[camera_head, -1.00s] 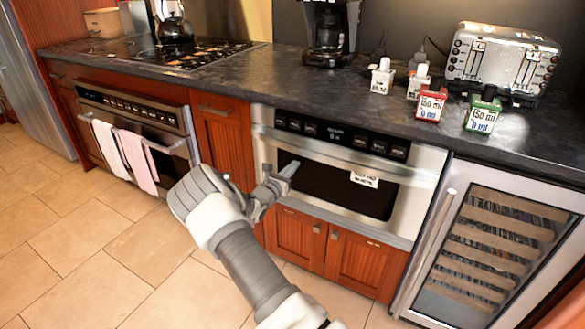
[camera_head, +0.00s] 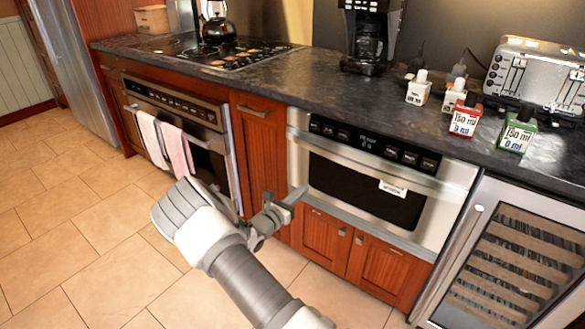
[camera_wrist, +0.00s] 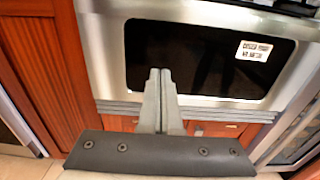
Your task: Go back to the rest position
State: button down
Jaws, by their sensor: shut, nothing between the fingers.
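My gripper (camera_head: 293,197) is in front of the built-in microwave drawer (camera_head: 455,190), near its left side in the head view. In the wrist view the two fingers of my gripper (camera_wrist: 160,74) are pressed together with nothing between them, and they overlap the dark window of the microwave drawer (camera_wrist: 195,58). The drawer front looks closed and flush with the cabinets. A white label is stuck on its window. Whether the fingertips touch the drawer is not clear, but they appear apart from it.
A dark counter (camera_head: 300,88) runs above, with a coffee maker (camera_head: 368,38), a toaster (camera_head: 535,75) and red (camera_head: 465,117) and green (camera_head: 517,132) labelled containers. A wine cooler (camera_head: 510,260) stands at right. Towels (camera_head: 178,152) hang on the oven. The tiled floor (camera_head: 60,230) at left is clear.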

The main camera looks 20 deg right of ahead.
jog(key=s+d+r+m+g+y, duration=0.2)
jog(key=s+r+m+g, duration=0.3)
jog(key=s+r+m, duration=0.25)
jog(key=s+d+r+m+g+y, duration=0.2)
jog(key=s+r+m+g, duration=0.3)
jog(key=s+r+m, duration=0.3)
jog(key=s+a+r+m+t+y, duration=0.25)
jog(key=s+a+r, duration=0.2)
jog(key=s, duration=0.35)
jog(key=s+a+r+m+t+y, duration=0.1)
jog(key=s+a+r+m+y, duration=0.25)
jog(key=s+a, duration=0.3)
jog(key=s+a+r+m+t+y, duration=0.2)
jog(key=s+a+r+m+y, duration=0.15)
jog(key=s, duration=0.45)
notch_tip(320, 180, up, 20)
jog(key=y+p, duration=0.1)
jog(key=p, duration=1.8)
jog(key=shift+s+a+f+p, duration=0.25)
jog(key=shift+a+p, duration=0.15)
jog(key=shift+a, duration=0.05)
